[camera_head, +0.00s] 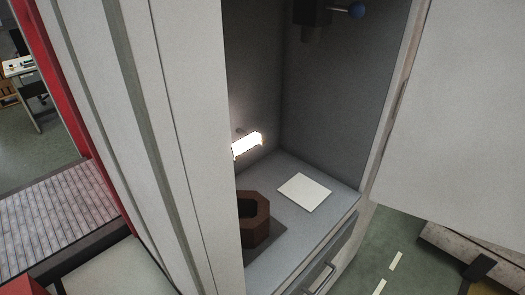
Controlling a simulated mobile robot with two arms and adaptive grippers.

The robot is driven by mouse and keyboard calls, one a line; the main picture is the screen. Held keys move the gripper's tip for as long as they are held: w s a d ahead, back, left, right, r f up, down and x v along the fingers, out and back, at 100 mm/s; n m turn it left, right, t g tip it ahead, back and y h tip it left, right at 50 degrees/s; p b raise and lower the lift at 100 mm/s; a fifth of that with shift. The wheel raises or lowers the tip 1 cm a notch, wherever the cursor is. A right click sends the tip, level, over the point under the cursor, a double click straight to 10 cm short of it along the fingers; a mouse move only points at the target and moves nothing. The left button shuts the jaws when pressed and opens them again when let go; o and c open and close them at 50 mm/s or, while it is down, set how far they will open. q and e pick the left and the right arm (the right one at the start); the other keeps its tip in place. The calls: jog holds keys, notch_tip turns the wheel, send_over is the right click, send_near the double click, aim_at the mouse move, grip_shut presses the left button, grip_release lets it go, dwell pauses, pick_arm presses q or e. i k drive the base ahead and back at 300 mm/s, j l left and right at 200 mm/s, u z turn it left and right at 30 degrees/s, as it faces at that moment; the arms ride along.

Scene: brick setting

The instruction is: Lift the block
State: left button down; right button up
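A brown, eight-sided or six-sided block (254,233) with an open hollow in its top stands on the grey floor of an open cabinet. Its left side is hidden behind the cabinet's light front panel. A flat white square plate (304,192) lies on the same floor, behind and to the right of the block, apart from it. I cannot make out either gripper; small dark shapes at the bottom left and bottom right edges are too cut off to identify.
A lit lamp (246,145) is on the cabinet's inner wall. The tall light panel (150,130) blocks the left; a light door (455,110) stands at the right. A drawer front with a handle (322,279) is below.

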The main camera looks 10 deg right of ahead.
aim_at(254, 231)
jog(key=k+l+u, duration=0.2)
jog(key=u, duration=0.15)
jog(key=k+l+u, duration=0.2)
jog(key=u, duration=0.2)
jog(key=k+l+u, duration=0.1)
jog(key=k+u, duration=0.25)
jog(key=i, duration=0.1)
